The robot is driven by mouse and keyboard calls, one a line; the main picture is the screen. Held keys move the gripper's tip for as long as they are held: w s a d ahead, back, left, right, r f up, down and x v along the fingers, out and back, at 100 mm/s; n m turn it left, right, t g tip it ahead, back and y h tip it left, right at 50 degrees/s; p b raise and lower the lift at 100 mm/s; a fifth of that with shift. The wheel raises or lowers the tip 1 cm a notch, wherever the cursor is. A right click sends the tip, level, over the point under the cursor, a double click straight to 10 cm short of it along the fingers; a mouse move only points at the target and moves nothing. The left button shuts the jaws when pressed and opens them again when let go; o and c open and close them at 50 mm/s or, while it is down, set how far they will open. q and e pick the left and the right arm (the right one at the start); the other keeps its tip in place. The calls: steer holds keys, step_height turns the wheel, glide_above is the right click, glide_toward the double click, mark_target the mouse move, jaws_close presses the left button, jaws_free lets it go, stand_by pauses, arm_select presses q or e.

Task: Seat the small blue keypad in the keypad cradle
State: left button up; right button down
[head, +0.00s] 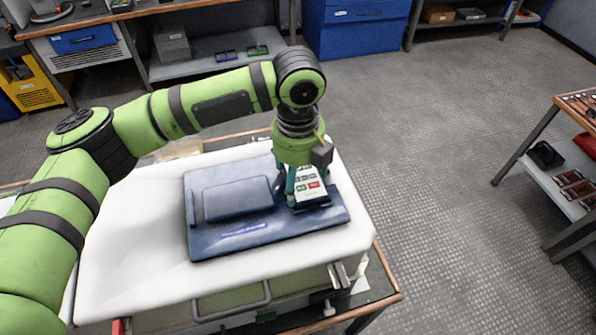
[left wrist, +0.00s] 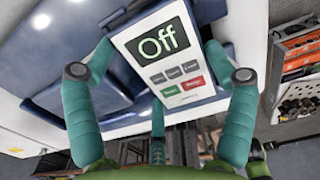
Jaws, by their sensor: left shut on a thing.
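The keypad (head: 309,184) has a pale face with a dark "Off" display, grey buttons, one green and one red button, and blue edges. It shows close up in the left wrist view (left wrist: 165,60). My left gripper (head: 305,190) points down with its teal fingers on either side of the keypad, shut on it. The dark blue cradle (head: 215,238) is a flat base with a raised block at its left. The keypad stands tilted over the base's right part. I cannot tell whether its lower edge touches the base. The cradle also shows in the left wrist view (left wrist: 65,50). My right gripper is not in view.
The cradle lies on a white padded top (head: 130,270) of a cart with a metal handle (head: 232,302). A workbench with a blue drawer (head: 82,40) is at the back left. A shelf table (head: 575,150) stands at right. The floor between is clear.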

arm_select(q)
steer(key=o, duration=1.2)
steer(key=shift+c, duration=0.2)
step_height(320, 180, up, 12)
